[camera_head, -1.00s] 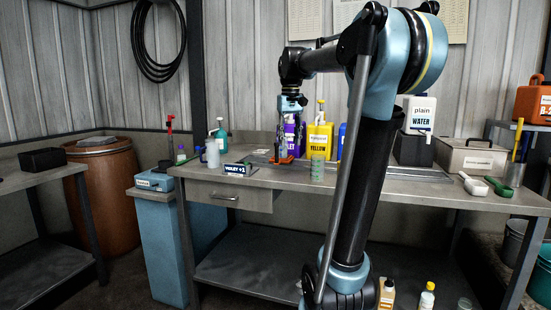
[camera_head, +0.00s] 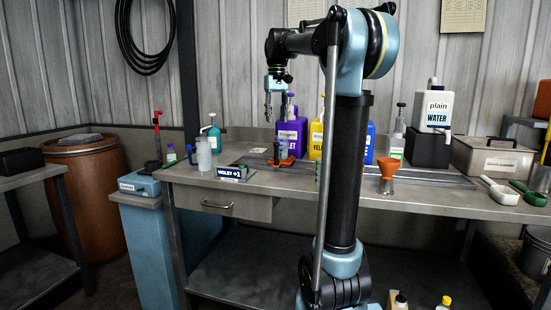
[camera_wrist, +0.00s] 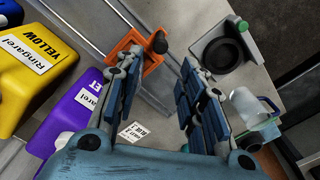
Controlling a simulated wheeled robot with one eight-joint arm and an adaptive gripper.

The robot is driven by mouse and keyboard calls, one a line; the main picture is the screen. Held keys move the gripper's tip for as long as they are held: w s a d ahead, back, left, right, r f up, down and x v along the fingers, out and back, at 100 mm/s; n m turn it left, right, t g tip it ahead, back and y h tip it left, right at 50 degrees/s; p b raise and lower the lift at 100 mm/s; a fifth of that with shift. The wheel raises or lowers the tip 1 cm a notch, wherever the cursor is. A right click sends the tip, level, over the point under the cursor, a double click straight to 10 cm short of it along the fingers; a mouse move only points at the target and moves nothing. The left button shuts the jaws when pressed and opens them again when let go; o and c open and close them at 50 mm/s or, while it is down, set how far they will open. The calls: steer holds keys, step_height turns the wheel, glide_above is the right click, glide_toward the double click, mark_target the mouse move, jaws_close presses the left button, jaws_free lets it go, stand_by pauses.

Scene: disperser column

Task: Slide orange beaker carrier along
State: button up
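The orange beaker carrier (camera_head: 284,161) sits on the bench in front of the violet jug (camera_head: 296,137), with a dark upright handle or post. In the wrist view the orange carrier (camera_wrist: 124,47) shows as a square frame just beyond my fingertips, its dark knob at its right corner. Part of it is hidden by my left finger. My gripper (camera_head: 275,119) hangs above the carrier, fingers pointing down and spread apart. In the wrist view my gripper (camera_wrist: 162,65) is open with nothing between its fingers. I cannot tell whether a beaker is in the carrier.
A yellow jug (camera_head: 316,139) and blue jug (camera_head: 369,143) stand right of the violet jug. An orange funnel (camera_head: 388,168) stands right of my arm.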

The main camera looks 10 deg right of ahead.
mark_target(276, 156)
step_height(276, 156, down, 17)
steer(key=shift+r, duration=0.15)
stand_by(0.4)
jaws_close()
